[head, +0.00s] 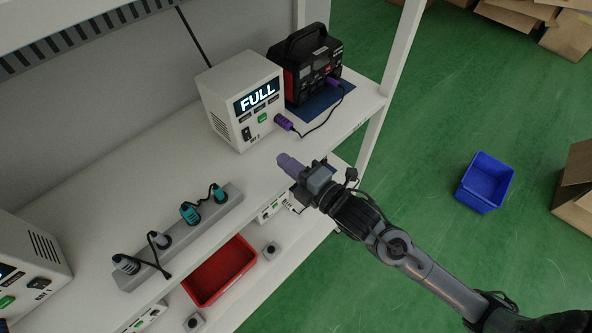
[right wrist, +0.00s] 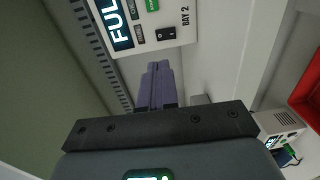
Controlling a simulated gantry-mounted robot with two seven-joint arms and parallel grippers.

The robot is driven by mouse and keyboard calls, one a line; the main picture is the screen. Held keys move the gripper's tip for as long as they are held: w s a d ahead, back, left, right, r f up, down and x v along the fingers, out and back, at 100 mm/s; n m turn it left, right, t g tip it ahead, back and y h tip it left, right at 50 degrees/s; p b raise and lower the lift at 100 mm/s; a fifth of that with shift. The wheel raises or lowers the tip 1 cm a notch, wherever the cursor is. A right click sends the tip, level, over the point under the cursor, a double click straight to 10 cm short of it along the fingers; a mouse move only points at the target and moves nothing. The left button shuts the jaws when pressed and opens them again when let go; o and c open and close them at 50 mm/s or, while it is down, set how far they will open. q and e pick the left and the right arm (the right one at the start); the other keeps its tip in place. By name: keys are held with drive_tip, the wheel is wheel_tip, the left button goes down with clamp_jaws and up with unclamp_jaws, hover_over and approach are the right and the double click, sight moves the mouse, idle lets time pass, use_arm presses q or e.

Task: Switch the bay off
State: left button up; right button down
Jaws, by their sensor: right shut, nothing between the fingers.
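A white bay box (head: 228,103) with a lit "FULL" display (head: 257,95) stands on the upper shelf. Its front has a green button (head: 263,118) and a black rocker switch (head: 247,133). In the right wrist view the rocker switch (right wrist: 166,34) sits beside the label "BAY 2". A purple plug (head: 284,122) is in the front of the box, with a black cable to a black and red power station (head: 308,68). My right gripper (head: 282,159) is shut and empty in front of the box, apart from it; its purple fingers (right wrist: 158,68) point toward the box front. My left gripper is out of view.
A second white bay box (head: 28,268) stands at the lower left. A grey power strip (head: 232,196) with several plugs lies on the shelf between. A red bin (head: 218,270) sits on the lower shelf. A blue bin (head: 485,182) stands on the green floor.

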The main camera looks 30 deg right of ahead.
drive_tip(key=shift+v, duration=1.05)
drive_tip(key=shift+r, duration=0.1)
drive_tip(key=s+d+f+m+g+h+p, duration=0.1)
drive_tip(key=s+f+m+g+p, duration=0.25)
drive_tip(key=s+m, duration=0.3)
drive_tip(key=s+f+m+g+h+p, duration=0.2)
drive_tip(key=s+f+m+g+p, duration=0.15)
drive_tip(key=s+m+g, duration=0.35)
drive_tip(key=s+d+f+m+g+h+p, duration=0.1)
drive_tip(key=s+f+m+g+p, duration=0.3)
drive_tip(key=s, duration=0.4)
wheel_tip(320, 180, down, 28)
drive_tip(key=m+t+b, duration=0.1)
drive_tip(key=b, duration=2.8)
